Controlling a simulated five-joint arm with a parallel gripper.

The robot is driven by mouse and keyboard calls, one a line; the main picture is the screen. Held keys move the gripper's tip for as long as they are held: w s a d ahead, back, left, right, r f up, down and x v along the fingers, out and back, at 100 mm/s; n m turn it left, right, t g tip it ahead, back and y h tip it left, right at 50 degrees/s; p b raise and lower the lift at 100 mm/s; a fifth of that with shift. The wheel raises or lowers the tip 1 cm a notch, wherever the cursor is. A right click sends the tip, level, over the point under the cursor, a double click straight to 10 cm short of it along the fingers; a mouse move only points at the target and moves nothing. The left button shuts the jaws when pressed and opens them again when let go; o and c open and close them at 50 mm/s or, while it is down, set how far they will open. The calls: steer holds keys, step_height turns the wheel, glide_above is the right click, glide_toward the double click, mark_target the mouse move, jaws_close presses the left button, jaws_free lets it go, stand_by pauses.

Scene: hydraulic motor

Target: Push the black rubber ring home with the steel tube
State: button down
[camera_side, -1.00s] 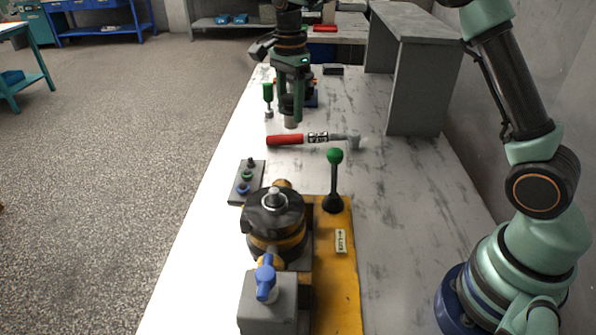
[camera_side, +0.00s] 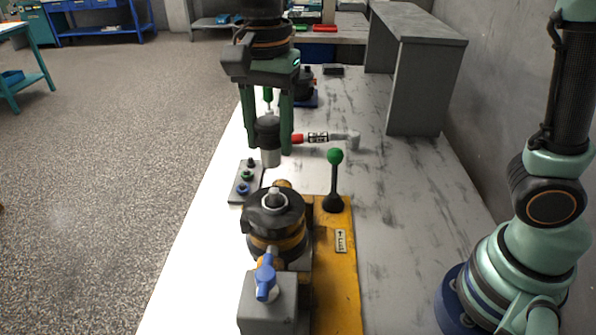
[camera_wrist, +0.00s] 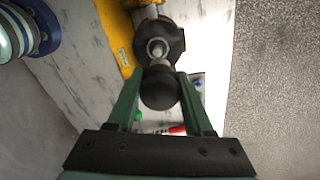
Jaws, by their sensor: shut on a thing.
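My gripper (camera_side: 268,128) is shut on the steel tube, gripping its dark upper part. The tube (camera_side: 270,157) hangs upright with its grey lower end above and just behind the motor. In the wrist view the dark knob of the tube (camera_wrist: 160,88) sits between my green fingers. The hydraulic motor (camera_side: 276,226) is a black and yellow round body with a light steel shaft (camera_side: 274,198) standing up at its centre. In the wrist view the shaft (camera_wrist: 157,48) shows just beyond the tube. I cannot make out the black rubber ring against the dark top of the motor.
A green-knobbed lever (camera_side: 335,157) stands on the yellow base plate (camera_side: 340,285) right of the motor. A blue-handled valve (camera_side: 265,278) is in front. A grey plate with several small rings (camera_side: 246,182) lies at left. A red-handled hammer (camera_side: 318,138) lies behind.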

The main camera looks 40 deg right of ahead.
mark_target(273, 190)
steer(key=shift+s+a+f, duration=0.15)
steer(key=shift+s+a, duration=0.1)
steer(key=shift+s, duration=0.2)
steer(key=shift+f, duration=1.95)
steer(key=shift+f, duration=1.2)
stand_by(0.3)
steer(key=c, duration=1.3)
jaws_free()
jaws_close()
steer(key=shift+f, duration=0.25)
steer(key=shift+w, duration=0.1)
